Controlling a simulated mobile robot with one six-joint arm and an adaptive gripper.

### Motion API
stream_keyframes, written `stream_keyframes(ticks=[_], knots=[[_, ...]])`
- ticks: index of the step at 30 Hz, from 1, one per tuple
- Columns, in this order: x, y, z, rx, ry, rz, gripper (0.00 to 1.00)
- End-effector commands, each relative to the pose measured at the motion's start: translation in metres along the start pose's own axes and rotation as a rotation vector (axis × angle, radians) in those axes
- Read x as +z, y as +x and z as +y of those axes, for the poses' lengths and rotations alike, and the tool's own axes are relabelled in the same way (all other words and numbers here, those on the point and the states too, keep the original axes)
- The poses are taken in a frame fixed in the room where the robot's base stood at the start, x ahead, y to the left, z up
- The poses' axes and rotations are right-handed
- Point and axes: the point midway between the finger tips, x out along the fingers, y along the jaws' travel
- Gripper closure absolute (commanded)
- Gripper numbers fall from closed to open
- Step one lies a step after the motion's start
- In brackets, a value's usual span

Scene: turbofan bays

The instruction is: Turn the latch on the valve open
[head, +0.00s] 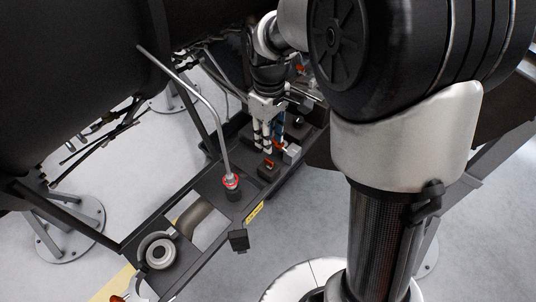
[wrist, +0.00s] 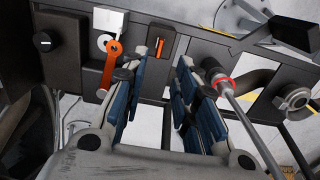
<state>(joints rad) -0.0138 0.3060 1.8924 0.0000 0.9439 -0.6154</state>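An orange latch lever (wrist: 111,66) hangs from a pale round pivot beside a white block (wrist: 108,20), left of my fingers in the wrist view. In the head view the orange lever (head: 279,143) shows small, next to the white block (head: 292,153) and partly behind my gripper. My gripper (wrist: 170,75) has its blue-padded fingers apart with nothing between them. The lever lies outside the left finger, and I cannot tell whether they touch. In the head view my gripper (head: 267,138) points down over the dark panel.
A dark block with an orange insert (wrist: 156,45) sits just beyond the fingertips. A black knob (wrist: 44,41) is at the left. A long grey rod with a red collar (head: 231,182) rises from the panel. A round pipe fitting (head: 159,252) is at the near end.

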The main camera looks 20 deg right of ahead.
Motion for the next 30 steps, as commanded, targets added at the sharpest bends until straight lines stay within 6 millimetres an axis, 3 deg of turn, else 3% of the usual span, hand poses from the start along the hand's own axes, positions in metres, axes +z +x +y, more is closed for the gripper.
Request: stream_keyframes(ticks=[6,12,18,26,30], knots=[[0.001,0.049,-0.001,-0.002,0.001,-0.003,0.72],[0.001,0.079,0.000,-0.001,0.001,-0.002,0.72],[0.000,0.090,0.000,0.000,0.001,0.000,0.72],[0.000,0.090,0.000,0.001,0.001,0.001,0.72],[0.000,0.090,0.000,0.001,0.001,0.001,0.82]])
